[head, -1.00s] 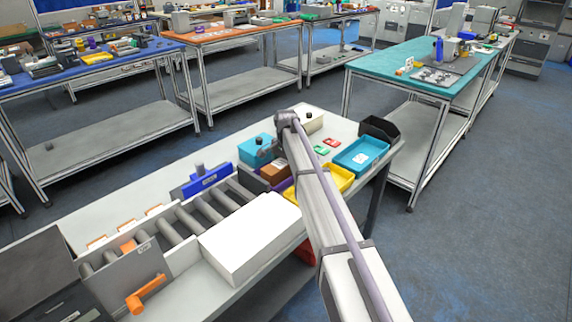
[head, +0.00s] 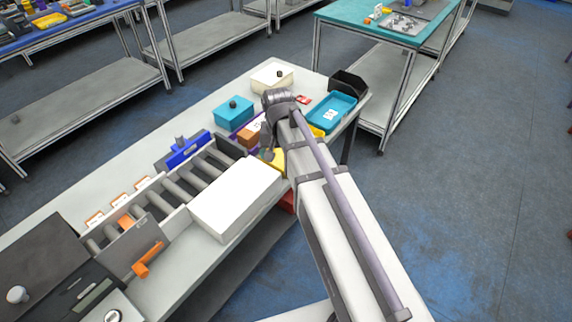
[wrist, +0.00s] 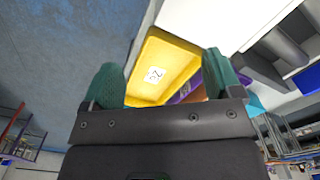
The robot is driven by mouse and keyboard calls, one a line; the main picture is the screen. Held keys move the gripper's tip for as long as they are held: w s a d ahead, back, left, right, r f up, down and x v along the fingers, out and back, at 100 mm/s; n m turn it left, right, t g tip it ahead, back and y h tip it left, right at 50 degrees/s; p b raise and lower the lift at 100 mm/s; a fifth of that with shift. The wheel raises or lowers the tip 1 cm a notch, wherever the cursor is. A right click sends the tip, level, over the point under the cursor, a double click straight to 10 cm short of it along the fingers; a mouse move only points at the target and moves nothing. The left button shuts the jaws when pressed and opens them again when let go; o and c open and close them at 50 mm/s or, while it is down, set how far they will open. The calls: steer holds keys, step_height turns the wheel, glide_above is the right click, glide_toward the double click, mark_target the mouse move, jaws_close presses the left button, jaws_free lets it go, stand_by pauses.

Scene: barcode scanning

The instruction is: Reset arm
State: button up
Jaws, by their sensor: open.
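My gripper (wrist: 164,82) shows in the wrist view as two green fingers spread wide apart, with nothing between them. A yellow tray (wrist: 172,62) with a white label marked 2 lies beyond the fingers, below the gripper. In the head view my arm reaches over the table, and its wrist end is near the yellow tray (head: 279,163), mostly hidden behind the arm. The fingers are hard to make out in the head view.
The white table holds a roller conveyor (head: 190,180), a large white box (head: 235,200), a blue scanner (head: 184,149), a teal box (head: 234,111), a cream box (head: 272,76), a blue tray (head: 331,112) and a black bin (head: 350,84). Open floor lies to the right.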

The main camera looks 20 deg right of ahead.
steer(key=s+n, duration=0.3)
steer(key=s, duration=0.9)
steer(key=shift+n, duration=0.3)
steer(key=shift+s, duration=0.1)
